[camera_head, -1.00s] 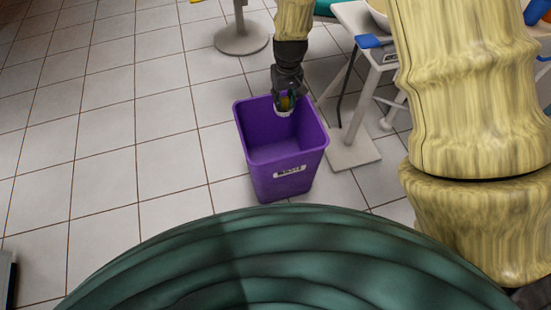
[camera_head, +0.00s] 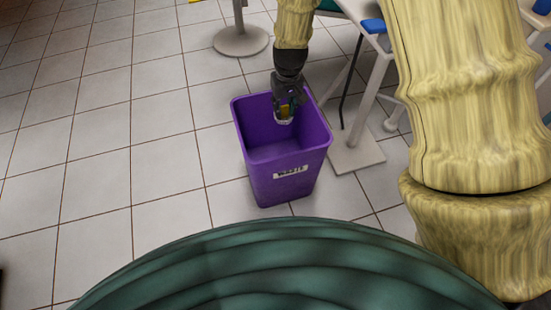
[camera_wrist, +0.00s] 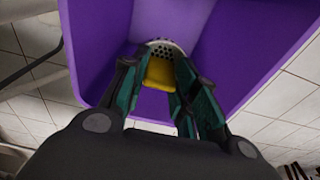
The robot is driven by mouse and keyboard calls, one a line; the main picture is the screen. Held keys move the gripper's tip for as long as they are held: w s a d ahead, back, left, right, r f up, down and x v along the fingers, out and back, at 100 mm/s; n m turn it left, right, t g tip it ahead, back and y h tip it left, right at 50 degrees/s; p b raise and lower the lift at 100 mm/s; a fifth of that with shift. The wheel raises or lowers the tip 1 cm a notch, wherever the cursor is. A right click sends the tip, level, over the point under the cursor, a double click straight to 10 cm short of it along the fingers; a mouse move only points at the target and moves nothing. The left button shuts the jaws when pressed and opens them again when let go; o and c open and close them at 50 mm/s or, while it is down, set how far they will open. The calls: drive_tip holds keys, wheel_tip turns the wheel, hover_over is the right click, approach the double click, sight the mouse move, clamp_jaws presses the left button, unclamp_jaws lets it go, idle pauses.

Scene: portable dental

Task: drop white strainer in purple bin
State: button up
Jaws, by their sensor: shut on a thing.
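The purple bin (camera_head: 268,152) stands upright on the tiled floor, with a white label on its front. My gripper (camera_head: 284,114) points down over the bin's opening, towards its back right side. It is shut on the white strainer (camera_head: 284,122), a small perforated piece just at the fingertips. In the wrist view the strainer (camera_wrist: 166,46) shows its dark holes beyond my gripper (camera_wrist: 160,75), with the purple bin (camera_wrist: 259,40) around and behind it. A yellow patch shows between the fingers; I cannot tell what it belongs to. The fingers hide part of the strainer.
A light table with a pale post and foot (camera_head: 355,155) stands close to the right of the bin. A round grey stand base (camera_head: 241,41) is behind it. The tiled floor (camera_head: 110,150) to the left is clear.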

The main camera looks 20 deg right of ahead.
drive_tip(key=shift+f, duration=0.15)
drive_tip(key=o, duration=0.9)
wheel_tip(320, 180, up, 12)
drive_tip(key=s, duration=0.1)
drive_tip(key=shift+s, duration=0.2)
idle(0.6)
